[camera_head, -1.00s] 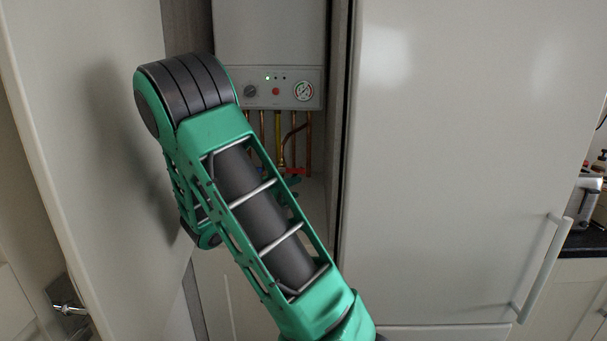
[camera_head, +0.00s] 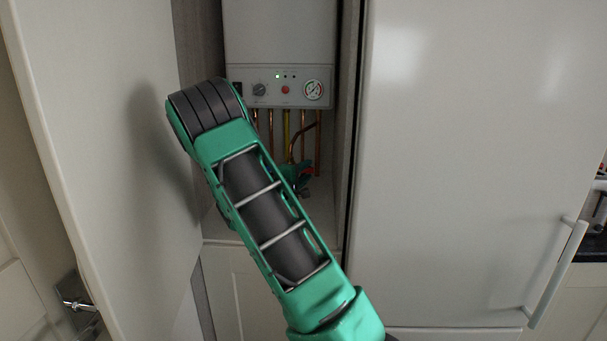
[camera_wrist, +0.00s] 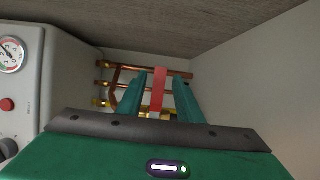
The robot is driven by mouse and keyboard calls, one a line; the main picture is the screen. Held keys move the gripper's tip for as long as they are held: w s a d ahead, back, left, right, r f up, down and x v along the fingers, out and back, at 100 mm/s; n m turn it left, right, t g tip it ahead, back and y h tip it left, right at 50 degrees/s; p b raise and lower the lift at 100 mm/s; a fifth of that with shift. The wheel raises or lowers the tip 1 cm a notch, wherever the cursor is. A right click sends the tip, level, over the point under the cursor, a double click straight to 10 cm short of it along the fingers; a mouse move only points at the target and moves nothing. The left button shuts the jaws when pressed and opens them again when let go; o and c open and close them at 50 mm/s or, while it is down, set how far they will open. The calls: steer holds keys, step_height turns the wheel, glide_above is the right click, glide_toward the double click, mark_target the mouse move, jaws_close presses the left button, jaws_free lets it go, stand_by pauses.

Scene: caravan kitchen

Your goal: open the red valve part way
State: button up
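The red valve (camera_wrist: 158,90) is a flat red lever by the pipes under the boiler. In the wrist view it stands between the two green fingers of my gripper (camera_wrist: 159,97), which is open. A narrow gap shows on each side of the lever, and I cannot tell whether either finger touches it. In the head view only a small part of the red valve (camera_head: 307,174) shows beside my green gripper, and my arm covers much of the area to its left.
The white boiler (camera_head: 280,50) hangs above, with a gauge, a knob and a red button. Copper pipes (camera_head: 317,135) run below it. The cupboard door (camera_head: 100,130) stands open at left. A tall white fridge-like door (camera_head: 470,170) closes in the right side.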

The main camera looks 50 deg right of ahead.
steer(key=shift+w+d, duration=0.15)
steer(key=shift+d, duration=0.35)
